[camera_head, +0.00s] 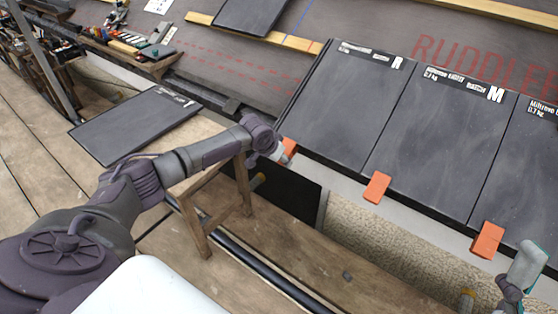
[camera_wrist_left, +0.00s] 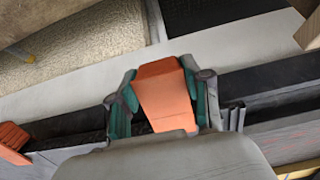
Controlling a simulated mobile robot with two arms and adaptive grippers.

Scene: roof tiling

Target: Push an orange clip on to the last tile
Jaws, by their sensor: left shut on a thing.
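My left gripper (camera_head: 279,152) is at the lower left corner of the leftmost laid tile (camera_head: 340,100), a dark slate tile marked R. It is shut on an orange clip (camera_head: 289,148). In the left wrist view this clip (camera_wrist_left: 165,95) sits between the teal fingers of the left gripper (camera_wrist_left: 165,88). Whether the clip touches the tile edge is hard to tell. My right gripper (camera_head: 522,272) is partly in view at the lower right, and its jaw opening is unclear.
Orange clips (camera_head: 377,187) and (camera_head: 488,240) sit along the lower edge of the tile row; one clip (camera_wrist_left: 12,140) shows in the left wrist view. A loose tile (camera_head: 137,125) lies on a wooden stand at left. Tools (camera_head: 125,42) lie on a ledge.

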